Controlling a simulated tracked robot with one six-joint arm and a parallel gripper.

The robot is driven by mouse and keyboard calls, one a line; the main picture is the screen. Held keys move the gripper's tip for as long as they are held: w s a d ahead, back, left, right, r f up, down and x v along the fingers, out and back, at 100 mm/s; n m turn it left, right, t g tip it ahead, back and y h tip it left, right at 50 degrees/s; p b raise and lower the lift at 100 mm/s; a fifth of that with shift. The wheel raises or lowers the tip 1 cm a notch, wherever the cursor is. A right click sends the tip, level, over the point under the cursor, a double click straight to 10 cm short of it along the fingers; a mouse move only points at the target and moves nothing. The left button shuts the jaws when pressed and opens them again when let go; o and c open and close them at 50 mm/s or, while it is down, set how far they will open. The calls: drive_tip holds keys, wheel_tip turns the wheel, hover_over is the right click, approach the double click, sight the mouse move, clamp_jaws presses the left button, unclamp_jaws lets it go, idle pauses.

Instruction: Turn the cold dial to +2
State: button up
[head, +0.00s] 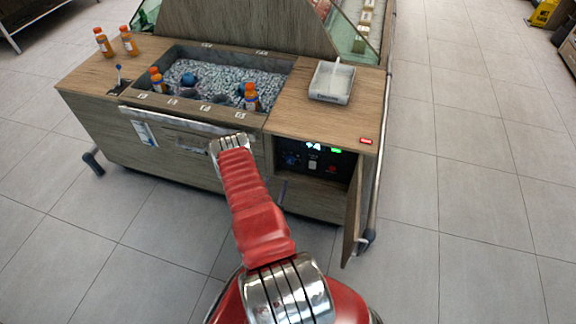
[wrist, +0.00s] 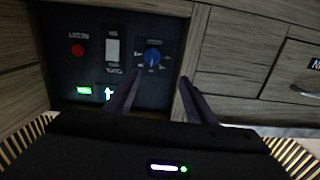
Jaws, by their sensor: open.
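The blue cold dial (wrist: 152,57) is a round knob on the dark control panel (wrist: 60,30) in the wrist view, with small white marks around it, too small to read. In the head view the panel sits inside the open compartment, with a dim bluish dial (head: 291,159) at its left. My gripper (wrist: 159,79) is open and faces the panel; its two dark fingers lie below the dial in the wrist picture, one to each side. Contact with the dial cannot be seen. The gripper fingers are not visible in the head view.
A white rocker switch (wrist: 112,50), red button (wrist: 78,50) and green display (wrist: 84,90) share the panel. The cabinet door (head: 353,210) stands open on the right. The compartment's wooden edge (wrist: 194,45) is close to the right finger. A white tray (head: 332,83) sits on the counter above.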

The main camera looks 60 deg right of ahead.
sight(289, 162)
drive_tip(key=shift+s+a+f, duration=0.2)
drive_tip(key=shift+s, duration=0.3)
drive_tip(key=shift+s+a+f, duration=0.2)
drive_tip(key=shift+s, duration=0.25)
drive_tip(key=shift+d, duration=0.1)
drive_tip(key=d, duration=0.4)
drive_tip(key=w+d, duration=0.1)
drive_tip(key=d, duration=0.4)
drive_tip(key=w+d, duration=0.1)
drive_tip(key=d, duration=0.3)
drive_tip(key=shift+w+d, duration=0.1)
drive_tip(key=shift+d, duration=0.15)
